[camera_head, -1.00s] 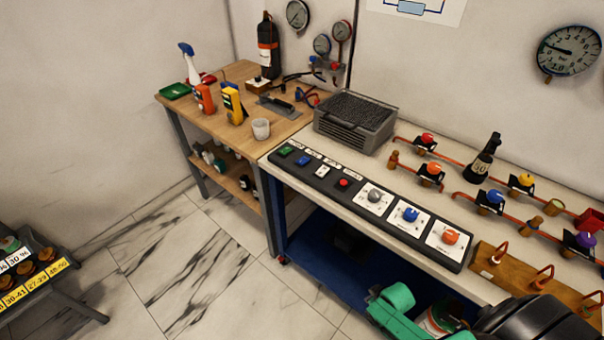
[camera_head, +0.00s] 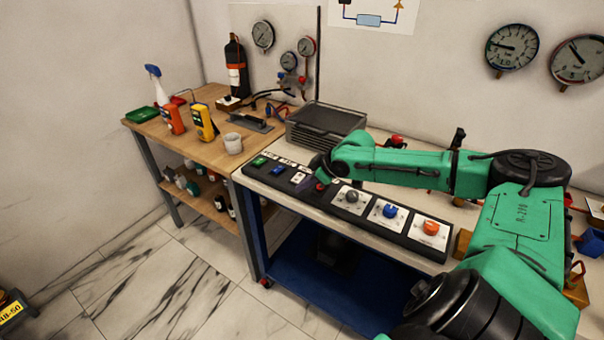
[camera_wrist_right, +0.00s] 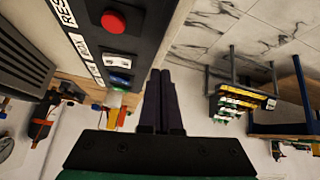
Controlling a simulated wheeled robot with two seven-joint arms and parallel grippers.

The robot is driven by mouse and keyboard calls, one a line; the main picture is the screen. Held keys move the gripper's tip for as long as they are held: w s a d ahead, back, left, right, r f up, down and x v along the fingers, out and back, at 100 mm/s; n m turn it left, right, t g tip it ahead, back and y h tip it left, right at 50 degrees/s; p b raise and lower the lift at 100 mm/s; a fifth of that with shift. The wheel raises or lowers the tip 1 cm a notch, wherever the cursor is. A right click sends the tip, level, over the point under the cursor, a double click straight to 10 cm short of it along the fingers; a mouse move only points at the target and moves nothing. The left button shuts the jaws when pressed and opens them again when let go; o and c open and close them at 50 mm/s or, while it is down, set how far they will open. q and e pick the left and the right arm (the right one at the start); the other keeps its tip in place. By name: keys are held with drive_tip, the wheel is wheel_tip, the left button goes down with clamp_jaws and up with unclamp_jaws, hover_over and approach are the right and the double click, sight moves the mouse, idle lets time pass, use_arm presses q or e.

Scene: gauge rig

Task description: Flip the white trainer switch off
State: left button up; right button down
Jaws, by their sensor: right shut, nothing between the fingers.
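The white trainer switch (camera_head: 299,178) sits on the black control panel (camera_head: 275,189), between a blue switch (camera_head: 278,170) and a red button (camera_head: 320,186). The right wrist view shows the white switch (camera_wrist_right: 118,60) uncovered, left of the fingers. My right gripper (camera_head: 309,183) is at the panel, close to the white switch and partly hidden by its own arm. In the right wrist view its dark fingers (camera_wrist_right: 161,73) are together and empty, beside the panel edge. I cannot tell whether they touch the panel. My left gripper is out of view.
A green switch (camera_head: 259,161) lies left on the panel; grey (camera_head: 351,196), blue (camera_head: 390,211) and orange (camera_head: 431,228) knobs lie right. A grey vented box (camera_head: 325,125) stands behind. A wooden bench (camera_head: 195,128) with tools adjoins on the left. The floor in front is clear.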

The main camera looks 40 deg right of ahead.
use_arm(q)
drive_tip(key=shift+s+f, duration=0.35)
use_arm(e)
drive_tip(key=s+d+r+m+t+h, duration=0.1)
drive_tip(key=d+r, duration=0.5)
drive_tip(key=r, duration=0.4)
drive_tip(key=shift+s+d+m+t, duration=0.15)
drive_tip(key=shift+s+m+t, duration=0.05)
drive_tip(key=shift+m+t, duration=0.2)
drive_tip(key=b, duration=0.1)
approach(297, 174)
wheel_tip(297, 174, up, 2)
drive_tip(key=w+a, duration=0.1)
drive_tip(key=w, duration=0.1)
drive_tip(key=shift+w+f, duration=0.1)
drive_tip(key=shift+f, duration=0.05)
drive_tip(key=shift+w+d+f, duration=0.1)
drive_tip(key=shift+w, duration=0.15)
drive_tip(key=f, duration=0.1)
drive_tip(key=w+f, duration=0.1)
drive_tip(key=f, duration=0.1)
drive_tip(key=f+p, duration=0.1)
drive_tip(key=shift+w+f, duration=0.3)
drive_tip(key=shift+f, duration=0.1)
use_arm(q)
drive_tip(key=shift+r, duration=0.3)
use_arm(e)
drive_tip(key=shift+s+f, duration=0.1)
drive_tip(key=shift+f, duration=0.3)
